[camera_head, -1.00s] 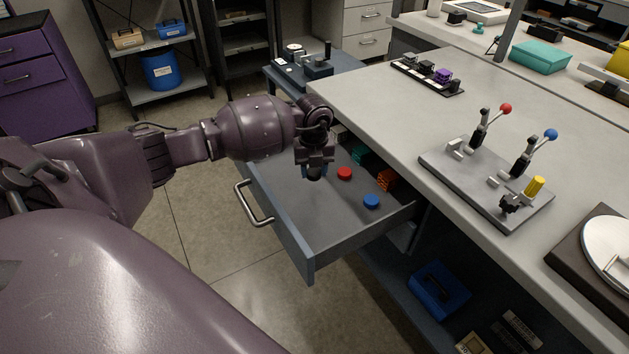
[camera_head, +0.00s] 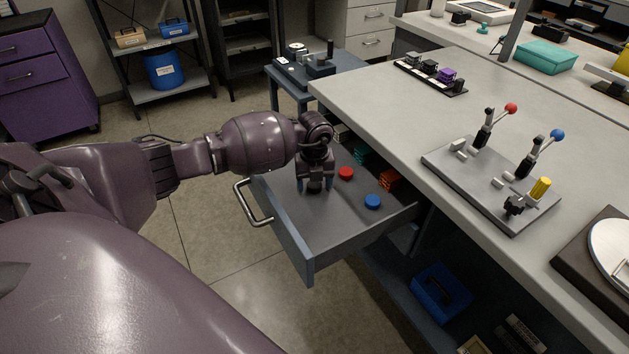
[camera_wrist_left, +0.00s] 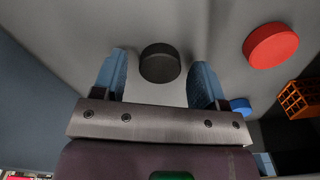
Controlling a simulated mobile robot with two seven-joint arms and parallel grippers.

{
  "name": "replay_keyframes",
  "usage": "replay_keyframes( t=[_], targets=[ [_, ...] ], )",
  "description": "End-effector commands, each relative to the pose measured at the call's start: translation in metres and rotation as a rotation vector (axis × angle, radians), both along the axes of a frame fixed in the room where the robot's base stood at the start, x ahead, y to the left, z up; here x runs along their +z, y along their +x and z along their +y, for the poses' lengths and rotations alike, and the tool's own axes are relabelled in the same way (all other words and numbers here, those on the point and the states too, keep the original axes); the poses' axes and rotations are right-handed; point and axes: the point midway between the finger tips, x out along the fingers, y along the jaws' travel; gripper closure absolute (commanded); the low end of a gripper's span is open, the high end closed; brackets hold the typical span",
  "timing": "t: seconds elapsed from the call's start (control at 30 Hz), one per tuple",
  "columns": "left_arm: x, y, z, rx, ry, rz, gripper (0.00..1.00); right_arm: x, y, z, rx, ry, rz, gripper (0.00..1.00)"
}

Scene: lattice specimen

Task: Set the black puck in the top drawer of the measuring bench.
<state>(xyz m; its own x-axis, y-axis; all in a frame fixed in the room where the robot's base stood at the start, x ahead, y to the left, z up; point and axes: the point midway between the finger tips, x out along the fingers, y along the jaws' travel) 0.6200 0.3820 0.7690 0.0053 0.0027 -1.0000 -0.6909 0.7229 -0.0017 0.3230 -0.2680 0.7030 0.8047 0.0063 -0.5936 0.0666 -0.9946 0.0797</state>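The black puck (camera_wrist_left: 160,63) lies on the floor of the open top drawer (camera_head: 298,238) of the measuring bench. It also shows in the head view (camera_head: 314,187), partly hidden under the gripper. My left gripper (camera_head: 315,185) reaches down into the drawer over the puck. In the left wrist view the blue fingers of the left gripper (camera_wrist_left: 158,82) are spread apart, one on each side of the puck, with clear gaps to it. My right gripper is not in view.
A red puck (camera_head: 346,173) and a blue puck (camera_head: 373,201) lie in the drawer to the right of the gripper. An orange crate-like piece (camera_head: 389,180) and a green one (camera_head: 361,155) are at the drawer's back. The bench top (camera_head: 400,125) overhangs there.

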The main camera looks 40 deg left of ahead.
Motion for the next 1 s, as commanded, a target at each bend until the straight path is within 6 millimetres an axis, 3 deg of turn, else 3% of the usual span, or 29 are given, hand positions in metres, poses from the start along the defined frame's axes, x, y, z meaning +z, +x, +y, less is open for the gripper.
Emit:
replay_keyframes(
  t=[0.27,0.7,1.0],
  targets=[
    [0.008,0.001,0.0,-0.001,0.0,-0.003,0.34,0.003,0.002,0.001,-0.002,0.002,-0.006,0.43],
    [0.088,0.001,0.0,-0.001,0.001,-0.006,0.34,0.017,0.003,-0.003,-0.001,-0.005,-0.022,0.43],
    [0.12,0.0,0.0,0.0,0.001,-0.001,0.34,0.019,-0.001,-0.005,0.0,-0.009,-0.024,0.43]
  ],
)
